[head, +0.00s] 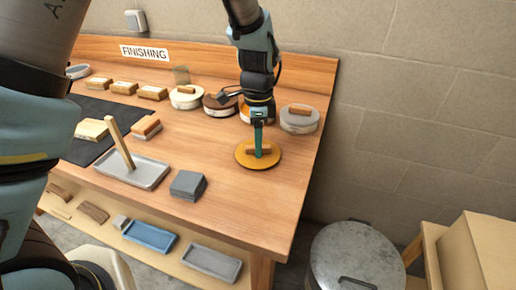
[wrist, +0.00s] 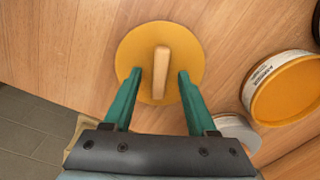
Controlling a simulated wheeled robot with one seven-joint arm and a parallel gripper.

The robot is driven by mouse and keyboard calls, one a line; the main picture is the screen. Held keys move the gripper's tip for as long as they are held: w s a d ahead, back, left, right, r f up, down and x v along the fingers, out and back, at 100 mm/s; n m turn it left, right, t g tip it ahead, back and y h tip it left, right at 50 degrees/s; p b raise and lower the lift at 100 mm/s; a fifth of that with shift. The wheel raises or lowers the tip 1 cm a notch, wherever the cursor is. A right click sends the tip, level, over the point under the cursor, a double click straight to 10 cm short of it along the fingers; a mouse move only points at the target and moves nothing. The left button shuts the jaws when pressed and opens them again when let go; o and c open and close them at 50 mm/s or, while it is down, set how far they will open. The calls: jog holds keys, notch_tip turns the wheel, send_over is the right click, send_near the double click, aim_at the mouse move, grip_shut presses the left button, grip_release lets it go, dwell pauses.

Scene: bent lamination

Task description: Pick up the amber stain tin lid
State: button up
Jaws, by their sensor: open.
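The amber stain tin lid (head: 244,160) is a flat round disc lying on the wooden bench, with a wooden bar handle across its top. My gripper (head: 258,153) is right over it, pointing down. In the wrist view the lid (wrist: 150,42) shows with its bar handle (wrist: 161,72) between the two green fingers of my gripper (wrist: 159,75). The fingers are open, one on each side of the handle, with a gap to it on both sides. The lidless amber tin (wrist: 290,92) stands to the right in the wrist view; in the head view my arm partly hides it.
A grey tray (head: 148,174) with an upright wooden stick and a stack of grey sheets (head: 188,184) lie to the left. The bench's right edge is near; a metal bin (head: 355,258) stands beyond it.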

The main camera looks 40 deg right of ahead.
jog(key=shift+f, duration=0.2)
grip_shut()
dwell(0.3)
